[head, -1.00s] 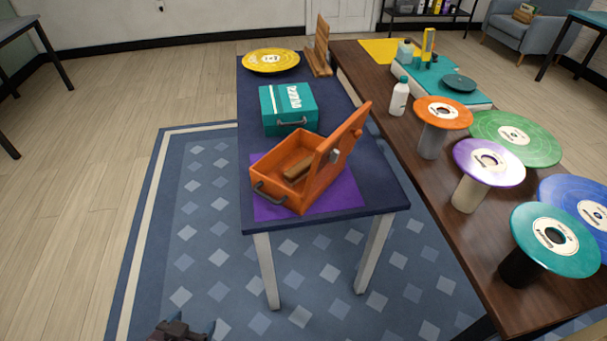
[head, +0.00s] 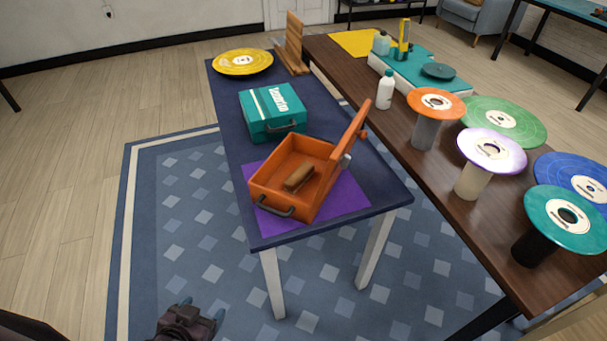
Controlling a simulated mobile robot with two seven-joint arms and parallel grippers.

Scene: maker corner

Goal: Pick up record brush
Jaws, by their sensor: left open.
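The record brush (head: 298,177), a small brown wooden block, lies inside the open orange case (head: 268,185). The case stands on a purple mat (head: 347,202) at the near end of the dark blue table (head: 232,121), with its lid raised on the right side. My left gripper (head: 197,308) shows at the bottom edge, below and left of the table, over the rug. It is open and well apart from the case and the brush. My right gripper is not in view.
A teal case (head: 273,110), a yellow record (head: 243,62) and a wooden rack (head: 292,45) stand farther back on the blue table. The brown table (head: 396,150) on the right holds a white bottle (head: 385,90) and several records on stands. The rug left of the table is clear.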

